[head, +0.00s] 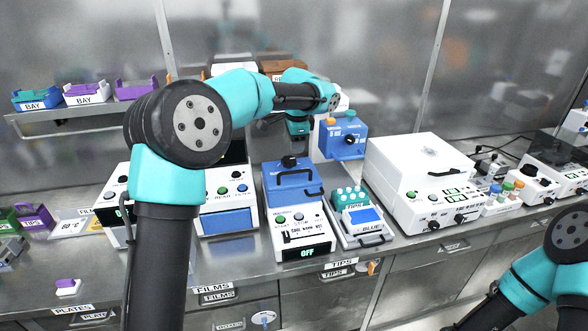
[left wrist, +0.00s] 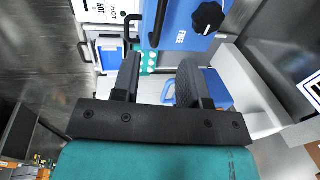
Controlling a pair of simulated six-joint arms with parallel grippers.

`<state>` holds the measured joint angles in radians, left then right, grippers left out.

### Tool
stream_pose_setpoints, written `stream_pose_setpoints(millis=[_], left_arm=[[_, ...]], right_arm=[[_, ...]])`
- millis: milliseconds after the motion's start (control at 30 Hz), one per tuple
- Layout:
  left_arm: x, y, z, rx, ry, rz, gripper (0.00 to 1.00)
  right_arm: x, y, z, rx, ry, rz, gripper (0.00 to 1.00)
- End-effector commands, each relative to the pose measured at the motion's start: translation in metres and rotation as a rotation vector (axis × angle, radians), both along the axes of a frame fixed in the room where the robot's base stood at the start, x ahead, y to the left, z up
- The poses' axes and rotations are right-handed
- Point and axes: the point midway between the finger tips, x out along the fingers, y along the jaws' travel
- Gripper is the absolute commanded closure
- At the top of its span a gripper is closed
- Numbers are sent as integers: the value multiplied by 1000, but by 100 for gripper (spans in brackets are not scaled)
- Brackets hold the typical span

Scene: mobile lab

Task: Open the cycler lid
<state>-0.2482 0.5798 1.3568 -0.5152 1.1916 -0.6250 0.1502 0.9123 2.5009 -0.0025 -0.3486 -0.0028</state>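The cycler (head: 301,237) is a white bench device with a green and a grey button and a display reading OFF. Its blue lid (head: 285,181) looks shut, with a black knob on top and a dark handle at its front. My left gripper (head: 298,133) is beyond and above the lid, pointing down and apart from it; its fingers are hard to make out in the head view. In the left wrist view its two dark fingers (left wrist: 158,82) are spread with nothing gripped between them. My right arm shows at the lower right, but its gripper is out of view.
A blue box with a black knob (head: 343,140) stands close to the right of my left gripper. A rack with teal caps (head: 350,197) is right of the cycler, then a large white device (head: 418,178). A reader (head: 229,196) stands on the left.

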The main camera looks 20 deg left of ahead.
Motion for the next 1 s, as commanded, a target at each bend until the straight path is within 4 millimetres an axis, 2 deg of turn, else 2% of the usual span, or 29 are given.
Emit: stream_pose_setpoints(millis=[400, 600, 733, 1000], left_arm=[[12, 7, -71, 1, 3, 0, 60], [17, 10, -98, 1, 1, 0, 60], [18, 11, -107, 0, 1, 0, 60], [19, 11, -109, 1, -1, 0, 60]], right_arm=[[0, 0, 0, 0, 0, 0, 51], [0, 0, 0, 0, 0, 0, 51], [0, 0, 0, 0, 0, 0, 51], [0, 0, 0, 0, 0, 0, 51]])
